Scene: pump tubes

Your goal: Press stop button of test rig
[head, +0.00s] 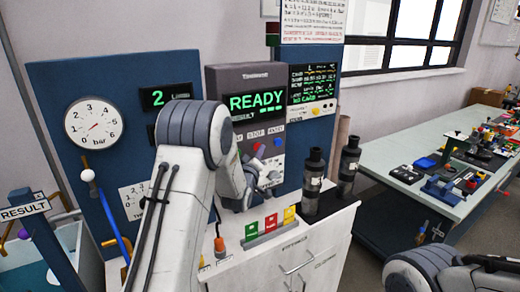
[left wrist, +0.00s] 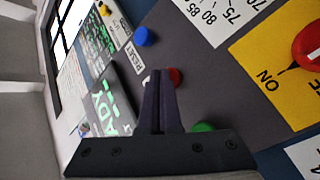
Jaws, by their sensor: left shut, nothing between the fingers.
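The test rig (head: 236,80) is a dark grey panel unit with a green READY display (head: 257,103). A red button, partly hidden behind my fingers, shows in the left wrist view (left wrist: 175,77); its label cannot be read. A green button (left wrist: 203,127) lies to its right and below, and a blue button (left wrist: 143,36) above it. My left gripper (head: 268,178) is shut and empty in front of the panel. Its fingertips (left wrist: 158,76) overlap the red button's left side in the left wrist view; contact cannot be told. Only part of my right arm shows, at bottom right.
A red rotary knob (left wrist: 308,45) on a yellow plate sits on the panel. Two black bottles (head: 313,178) stand on the white cabinet (head: 295,255), right of my left arm. A cluttered workbench (head: 405,176) is at right.

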